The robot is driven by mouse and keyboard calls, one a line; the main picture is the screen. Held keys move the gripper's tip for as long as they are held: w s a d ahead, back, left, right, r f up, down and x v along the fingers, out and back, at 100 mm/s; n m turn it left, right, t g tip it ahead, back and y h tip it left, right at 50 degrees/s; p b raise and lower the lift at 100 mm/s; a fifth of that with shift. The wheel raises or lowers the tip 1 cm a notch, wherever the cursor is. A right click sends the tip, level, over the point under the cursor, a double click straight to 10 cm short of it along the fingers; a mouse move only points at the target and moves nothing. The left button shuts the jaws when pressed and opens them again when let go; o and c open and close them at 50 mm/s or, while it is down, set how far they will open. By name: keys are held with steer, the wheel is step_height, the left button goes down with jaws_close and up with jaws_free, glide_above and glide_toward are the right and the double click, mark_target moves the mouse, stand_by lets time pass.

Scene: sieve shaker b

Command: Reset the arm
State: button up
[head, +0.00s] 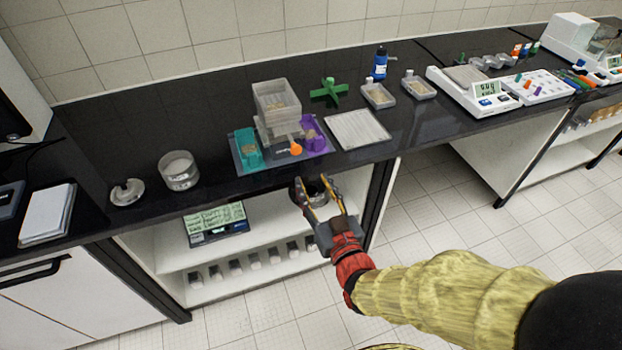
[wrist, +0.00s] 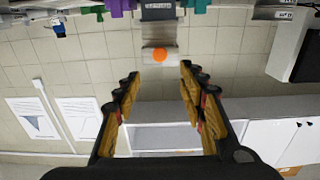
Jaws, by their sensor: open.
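My gripper (head: 316,194) is open and empty, held in front of the black counter's front edge, just below and to the right of the sieve shaker (head: 277,108). In the wrist view my gripper (wrist: 157,75) has its two fingers spread wide with nothing between them. The shaker has clear stacked boxes on top and an orange knob (head: 295,149) at its front. The orange knob also shows in the wrist view (wrist: 159,55), beyond the fingertips and apart from them. My arm reaches in from the lower right in the head view.
The black counter (head: 120,240) runs along the wall. Floor in front is clear.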

stand_by(0.5)
steer(key=s+d+f+g+h, duration=0.1)
steer(key=s+f+g, duration=0.35)
steer(key=f, duration=0.25)
steer(key=s+d+f+g+h, duration=0.2)
steer(key=s+f+g, duration=0.1)
steer(key=f+g, duration=0.25)
steer(key=s+d+r+m+g+h, duration=0.15)
steer(key=s+d+r+g, duration=0.25)
steer(key=s+d+r, duration=0.5)
steer(key=s+d+r+m+t, duration=0.1)
steer(key=s+d+r+t, duration=0.1)
steer(key=r, duration=0.8)
steer(key=shift+s+r+m, duration=0.3)
steer(key=shift+s+m, duration=0.05)
steer(key=shift+s, duration=0.25)
